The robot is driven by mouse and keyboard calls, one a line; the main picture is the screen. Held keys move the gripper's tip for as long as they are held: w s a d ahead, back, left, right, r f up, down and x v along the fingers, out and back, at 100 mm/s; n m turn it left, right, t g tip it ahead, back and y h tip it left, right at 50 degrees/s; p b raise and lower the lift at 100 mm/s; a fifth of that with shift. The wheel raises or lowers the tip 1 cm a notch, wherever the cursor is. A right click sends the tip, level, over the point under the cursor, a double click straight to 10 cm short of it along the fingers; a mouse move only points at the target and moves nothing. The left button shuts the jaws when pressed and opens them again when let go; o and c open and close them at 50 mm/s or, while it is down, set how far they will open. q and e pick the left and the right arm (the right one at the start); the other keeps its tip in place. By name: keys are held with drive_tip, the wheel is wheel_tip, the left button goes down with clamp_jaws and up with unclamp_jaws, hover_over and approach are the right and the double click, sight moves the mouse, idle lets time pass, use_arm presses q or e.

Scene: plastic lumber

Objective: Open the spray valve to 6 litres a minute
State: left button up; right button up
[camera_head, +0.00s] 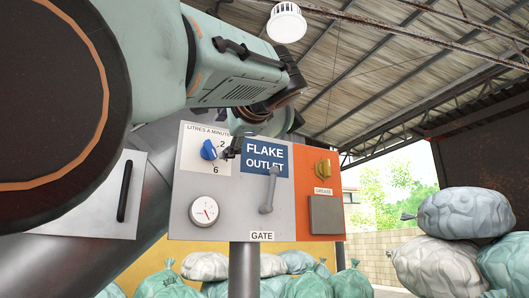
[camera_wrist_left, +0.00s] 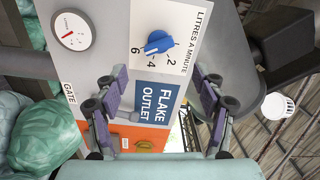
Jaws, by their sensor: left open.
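The blue valve knob (camera_head: 208,150) sits on a white scale plate marked "LITRES A MINUTE", with 2 above and 6 below in the head view. In the left wrist view the knob (camera_wrist_left: 158,42) is clear, with 2, 4 and 6 around it; I cannot tell for sure which mark it points to. My left gripper (camera_head: 230,148) is just right of the knob in the head view, partly hiding the scale. In the left wrist view its fingers (camera_wrist_left: 155,105) are spread apart and empty, with the knob beyond them, untouched. My right gripper is not in view.
Filled sacks (camera_head: 465,213) lie to the right and below. My arm covers the upper left.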

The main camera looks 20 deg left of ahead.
use_arm(q)
drive_tip(key=w+a+r+m+p, duration=0.5)
drive_tip(key=r+m+p, duration=0.4)
drive_tip(key=m+p, duration=0.4)
drive_tip(key=shift+w+a+m+p, duration=0.3)
drive_tip(key=shift+a+m+p, duration=0.1)
drive_tip(key=shift+p, duration=0.4)
drive_tip(key=shift+w, duration=0.1)
idle(0.5)
